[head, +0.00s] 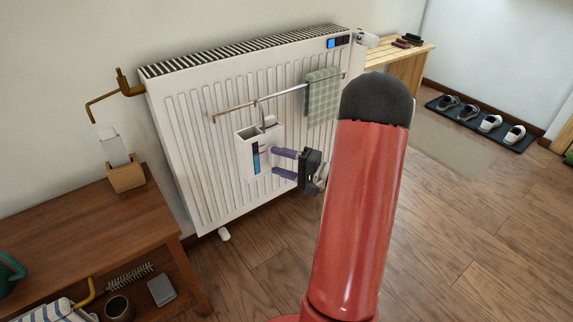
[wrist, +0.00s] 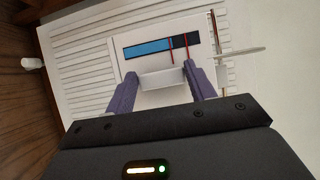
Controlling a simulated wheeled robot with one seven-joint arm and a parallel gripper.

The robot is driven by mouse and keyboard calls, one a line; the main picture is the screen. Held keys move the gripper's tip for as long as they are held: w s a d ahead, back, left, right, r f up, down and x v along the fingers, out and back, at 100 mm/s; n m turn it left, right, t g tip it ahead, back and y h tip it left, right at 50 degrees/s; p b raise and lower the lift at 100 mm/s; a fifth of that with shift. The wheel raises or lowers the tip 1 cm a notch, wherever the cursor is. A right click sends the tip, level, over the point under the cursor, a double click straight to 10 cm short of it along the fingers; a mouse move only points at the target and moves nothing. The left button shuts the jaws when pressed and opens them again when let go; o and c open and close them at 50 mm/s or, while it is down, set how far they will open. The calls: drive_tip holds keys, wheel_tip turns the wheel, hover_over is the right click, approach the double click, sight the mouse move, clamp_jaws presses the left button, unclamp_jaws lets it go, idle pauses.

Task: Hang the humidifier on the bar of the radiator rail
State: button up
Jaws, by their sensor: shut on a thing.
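The humidifier (head: 246,152) is a white open-topped box with a blue gauge strip, upright in front of the radiator. Its pale hook (head: 258,106) rises to the level of the rail's bar (head: 234,109) and overlaps it in the head view. I cannot tell whether the hook is over the bar or just in front. My gripper (head: 274,161) has its purple fingers shut on the humidifier's front. In the wrist view the fingers (wrist: 163,75) close on a white block (wrist: 163,79) below the gauge (wrist: 150,48). The bar (wrist: 217,42) and hook (wrist: 242,51) show beside the box.
A green checked towel (head: 322,98) hangs at the bar's right part. The white radiator (head: 190,140) stands behind. A wooden table (head: 85,225) with a small wooden holder (head: 125,177) is at left. A bench (head: 405,65) and shoe mat (head: 470,122) are at right. The floor between is clear.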

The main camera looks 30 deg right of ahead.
sight(268, 158)
drive_tip(key=shift+w+a+r+p, duration=0.1)
drive_tip(key=shift+w+p, duration=0.6)
drive_tip(key=shift+w, duration=1.05)
drive_tip(key=shift+w+a+p, duration=0.1)
drive_tip(key=shift+w+p, duration=0.55)
drive_tip(key=shift+w, duration=1.05)
wheel_tip(268, 158, down, 3)
drive_tip(key=b, duration=0.3)
drive_tip(key=shift+r, duration=0.1)
drive_tip(key=o, duration=1.3)
drive_tip(key=shift+s, duration=0.1)
drive_tip(key=shift+d, duration=0.1)
